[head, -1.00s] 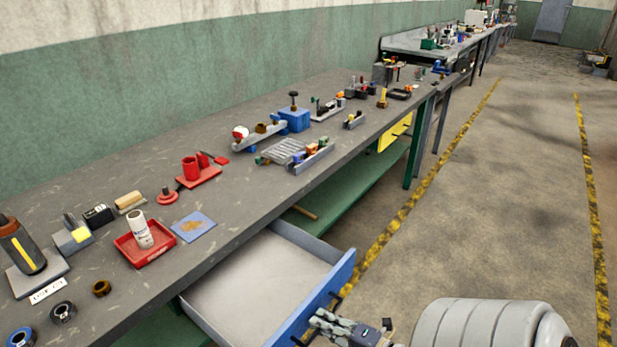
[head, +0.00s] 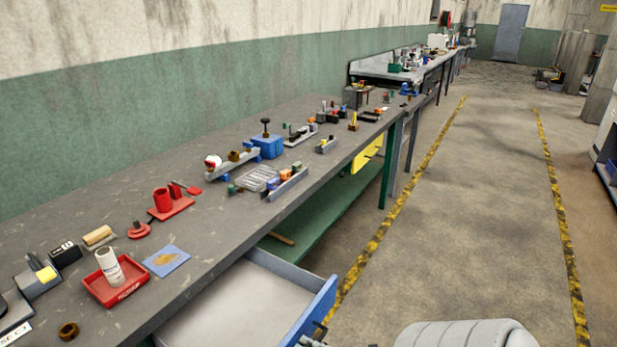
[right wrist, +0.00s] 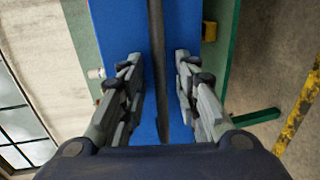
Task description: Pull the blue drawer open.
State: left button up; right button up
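The blue drawer (head: 316,309) stands pulled out from under the workbench, its pale inside showing in the head view. Its blue front also shows in the right wrist view (right wrist: 122,30), with a long dark handle bar (right wrist: 156,90) running across it. My right gripper (right wrist: 157,62) is open, with one finger on each side of the bar and a visible gap on both sides. In the head view only a small part of it shows at the bottom edge, by the drawer front. My left gripper is not in view.
A green shelf (head: 318,222) runs below. The floor (head: 460,220) right of the drawer is clear, with yellow-striped lines.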

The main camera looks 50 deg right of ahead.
jog(key=a+v, duration=0.1)
jog(key=v, duration=1.1)
jog(key=shift+d, duration=0.45)
